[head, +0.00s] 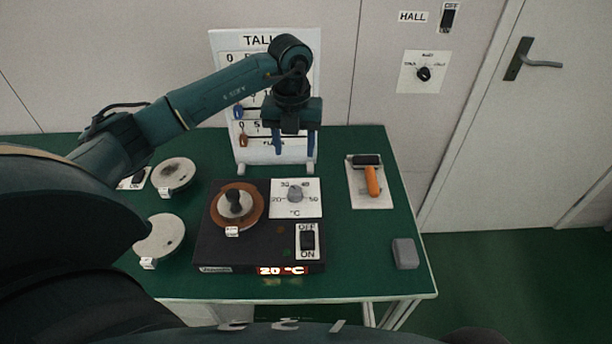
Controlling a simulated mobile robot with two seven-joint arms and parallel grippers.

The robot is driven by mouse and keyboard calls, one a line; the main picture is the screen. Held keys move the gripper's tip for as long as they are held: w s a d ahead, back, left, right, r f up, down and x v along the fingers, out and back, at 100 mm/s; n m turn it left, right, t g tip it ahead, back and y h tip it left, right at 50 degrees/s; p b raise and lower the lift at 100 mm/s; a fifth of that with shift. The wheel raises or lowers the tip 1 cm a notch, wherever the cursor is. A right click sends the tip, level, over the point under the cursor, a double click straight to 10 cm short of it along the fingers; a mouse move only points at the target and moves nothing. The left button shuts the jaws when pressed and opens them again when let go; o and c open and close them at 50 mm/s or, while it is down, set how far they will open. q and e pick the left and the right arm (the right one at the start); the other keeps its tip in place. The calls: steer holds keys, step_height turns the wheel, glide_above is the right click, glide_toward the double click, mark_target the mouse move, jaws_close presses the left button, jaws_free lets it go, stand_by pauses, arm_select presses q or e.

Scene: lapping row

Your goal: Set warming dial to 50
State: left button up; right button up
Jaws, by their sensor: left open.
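The warming dial (295,194) is a grey knob on a white plate marked 20, 30, 40, 50 and °C. It sits on a black warming unit (262,247) on the green table. I cannot clearly tell where its pointer aims. The lit red display (283,271) on the unit's front reads 20 °C. My left gripper (294,145) is open and empty, with blue fingers pointing down. It shows above the dial plate in the picture, in front of the tally board, apart from the dial. My right gripper is not in view.
A brown ring with a black-knobbed piece (237,203) sits left of the dial. An OFF/ON rocker switch (307,240) is below it. The tally board (250,150) stands behind. Pale discs (160,237) lie left; an orange-handled tool (372,181) and grey block (405,253) lie right.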

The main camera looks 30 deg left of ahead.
mark_target(295, 189)
arm_select(q)
step_height(295, 189, down, 12)
steer(key=shift+s+p, duration=0.1)
steer(key=shift+p, duration=0.7)
steer(key=shift+f, duration=0.5)
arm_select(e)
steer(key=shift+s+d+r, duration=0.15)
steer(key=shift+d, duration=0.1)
arm_select(q)
steer(key=c, duration=0.6)
steer(key=shift+a, duration=0.1)
steer(key=c, duration=0.4)
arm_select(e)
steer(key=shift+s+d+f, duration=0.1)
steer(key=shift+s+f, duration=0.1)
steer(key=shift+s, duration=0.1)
arm_select(q)
steer(key=shift+o, duration=0.2)
